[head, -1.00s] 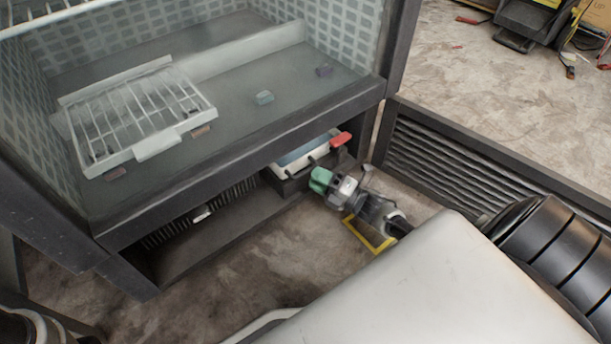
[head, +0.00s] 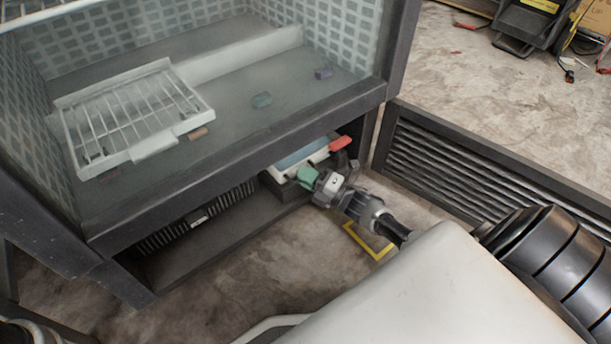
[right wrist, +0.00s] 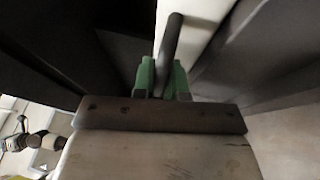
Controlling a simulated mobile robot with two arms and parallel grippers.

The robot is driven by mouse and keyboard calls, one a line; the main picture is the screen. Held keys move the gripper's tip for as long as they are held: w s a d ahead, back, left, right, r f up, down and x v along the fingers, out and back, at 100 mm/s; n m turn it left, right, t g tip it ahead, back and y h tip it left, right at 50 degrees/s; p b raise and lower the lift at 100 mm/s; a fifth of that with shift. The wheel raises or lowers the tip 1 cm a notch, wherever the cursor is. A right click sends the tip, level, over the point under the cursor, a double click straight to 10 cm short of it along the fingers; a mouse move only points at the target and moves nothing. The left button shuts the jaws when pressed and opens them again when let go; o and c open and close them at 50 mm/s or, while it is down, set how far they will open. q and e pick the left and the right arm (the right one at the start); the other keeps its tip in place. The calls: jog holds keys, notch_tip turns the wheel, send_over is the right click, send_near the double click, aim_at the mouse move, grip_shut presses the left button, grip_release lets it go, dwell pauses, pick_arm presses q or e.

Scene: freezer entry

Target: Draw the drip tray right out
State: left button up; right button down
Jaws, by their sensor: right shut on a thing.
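The drip tray (head: 283,171) is a white tray with a bluish inside. It sits in the low bay under the freezer floor, at the bay's right end, its back part hidden under the dark sill. My right gripper (head: 308,177), with green fingertips, is at the tray's front edge. In the right wrist view the green fingers (right wrist: 164,80) are shut on a dark bar, the tray's handle (right wrist: 171,42), with the white tray (right wrist: 199,28) beyond it. My left gripper is not in view.
A red piece (head: 340,144) is by the tray's right end. A louvred dark panel (head: 445,165) stands to the right. A yellow frame (head: 367,243) lies on the floor. A wire rack (head: 135,115) and small blocks sit on the freezer floor above.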

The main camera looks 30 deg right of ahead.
jog(key=shift+s, duration=0.1)
jog(key=s+d+p, duration=0.1)
jog(key=s+p, duration=0.6)
jog(key=s, duration=1)
jog(key=shift+s+d, duration=0.25)
jog(key=shift+s, duration=0.05)
jog(key=c, duration=1.2)
grip_release()
